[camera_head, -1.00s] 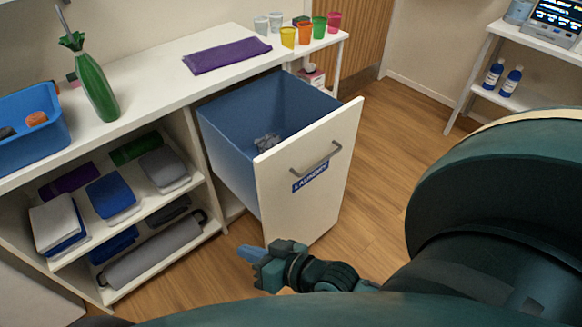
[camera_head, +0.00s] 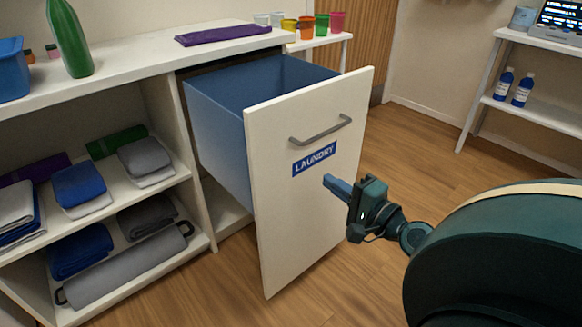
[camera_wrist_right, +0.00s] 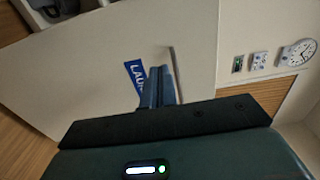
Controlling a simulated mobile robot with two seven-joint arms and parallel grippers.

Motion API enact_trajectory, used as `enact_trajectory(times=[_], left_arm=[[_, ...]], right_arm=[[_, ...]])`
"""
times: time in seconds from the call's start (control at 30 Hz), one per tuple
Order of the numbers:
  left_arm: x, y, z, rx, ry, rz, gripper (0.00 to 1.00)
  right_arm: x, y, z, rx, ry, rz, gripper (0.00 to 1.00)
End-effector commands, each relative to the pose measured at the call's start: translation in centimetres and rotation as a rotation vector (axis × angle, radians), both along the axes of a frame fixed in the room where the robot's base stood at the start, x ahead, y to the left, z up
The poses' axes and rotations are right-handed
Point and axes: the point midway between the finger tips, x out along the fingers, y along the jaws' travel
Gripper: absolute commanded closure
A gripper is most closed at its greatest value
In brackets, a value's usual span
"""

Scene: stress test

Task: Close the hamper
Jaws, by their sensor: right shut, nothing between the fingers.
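The hamper is a blue bin (camera_head: 215,140) behind a white front panel (camera_head: 290,235), pulled well out of the white counter unit. The panel carries a grey bar handle (camera_head: 322,131) and a blue LAUNDRY label (camera_head: 314,158). My right gripper (camera_head: 329,182) is shut and empty, in front of the panel just below and right of the label. I cannot tell whether the fingertips touch the panel. In the right wrist view, the shut fingers (camera_wrist_right: 158,85) point at the white panel (camera_wrist_right: 80,75), over part of the label (camera_wrist_right: 135,75). My left gripper is not in view.
Open shelves with folded towels (camera_head: 80,185) stand left of the hamper. A green bottle (camera_head: 70,40) and a purple cloth (camera_head: 222,35) are on the counter (camera_head: 140,55). A white side shelf (camera_head: 545,115) stands at right. The wooden floor (camera_head: 415,145) between is clear.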

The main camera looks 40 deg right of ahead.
Motion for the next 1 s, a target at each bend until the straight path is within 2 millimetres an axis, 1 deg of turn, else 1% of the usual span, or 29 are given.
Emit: enact_trajectory(times=[0.03, 0.13, 0.4, 0.6, 0.7, 0.8, 1.0], left_arm=[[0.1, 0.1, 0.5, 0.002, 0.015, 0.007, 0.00], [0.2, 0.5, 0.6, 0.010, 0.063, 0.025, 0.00], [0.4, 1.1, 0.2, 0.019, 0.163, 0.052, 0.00], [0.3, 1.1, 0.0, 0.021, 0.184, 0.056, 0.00], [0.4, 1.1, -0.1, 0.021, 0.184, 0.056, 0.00], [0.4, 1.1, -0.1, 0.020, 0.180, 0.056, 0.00], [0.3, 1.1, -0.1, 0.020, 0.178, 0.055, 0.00]], right_arm=[[0.6, 0.0, 0.5, 0.000, -0.002, 0.000, 1.00], [2.2, 0.2, 0.7, -0.002, -0.003, 0.001, 1.00], [7.3, 0.6, 0.5, 0.000, -0.003, 0.001, 1.00], [10.7, 0.9, 0.2, -0.002, -0.002, 0.000, 1.00], [12.0, 1.0, 0.1, -0.001, 0.000, 0.001, 1.00], [12.8, 1.1, 0.1, -0.003, 0.001, 0.001, 1.00], [13.3, 1.2, 0.1, -0.003, 0.001, 0.002, 1.00]])
